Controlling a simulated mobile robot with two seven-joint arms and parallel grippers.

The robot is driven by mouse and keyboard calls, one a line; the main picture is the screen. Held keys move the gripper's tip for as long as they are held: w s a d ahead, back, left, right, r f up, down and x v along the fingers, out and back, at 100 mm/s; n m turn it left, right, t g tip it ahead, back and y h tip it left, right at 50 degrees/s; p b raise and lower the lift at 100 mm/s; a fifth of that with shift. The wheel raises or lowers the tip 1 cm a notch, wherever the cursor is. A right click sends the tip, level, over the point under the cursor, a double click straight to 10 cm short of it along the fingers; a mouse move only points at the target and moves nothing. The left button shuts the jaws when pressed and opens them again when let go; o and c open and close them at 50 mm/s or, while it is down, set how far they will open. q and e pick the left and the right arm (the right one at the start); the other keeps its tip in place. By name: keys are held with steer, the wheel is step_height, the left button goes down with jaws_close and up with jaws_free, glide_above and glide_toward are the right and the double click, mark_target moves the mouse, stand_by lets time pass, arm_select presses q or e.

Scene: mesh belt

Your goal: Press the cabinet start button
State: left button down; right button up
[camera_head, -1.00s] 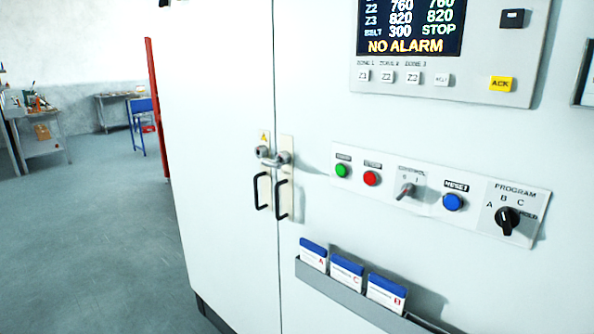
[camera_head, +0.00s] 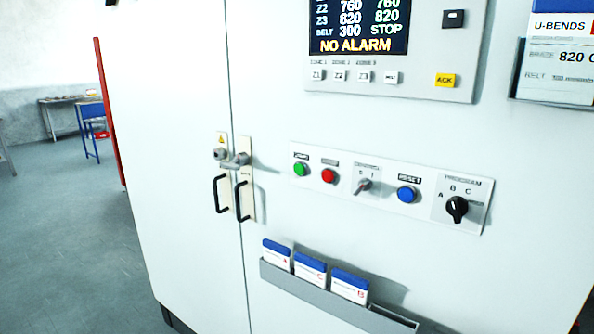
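The white control cabinet (camera_head: 180,240) fills most of the head view. A button strip (camera_head: 425,211) runs across its front. The green button (camera_head: 300,169) is at the strip's left end, under a small label too blurred to read surely. Right of it are a red button (camera_head: 328,176), a toggle switch (camera_head: 364,185), a blue reset button (camera_head: 407,194) and a black program knob (camera_head: 457,208). The display (camera_head: 358,27) above reads "NO ALARM" and the belt line shows "STOP". Neither of my grippers is in view.
A card holder (camera_head: 335,299) with blue-topped cards juts out below the strip. Door handles (camera_head: 243,200) stick out at left of the strip. A paper sheet (camera_head: 555,75) hangs at upper right.

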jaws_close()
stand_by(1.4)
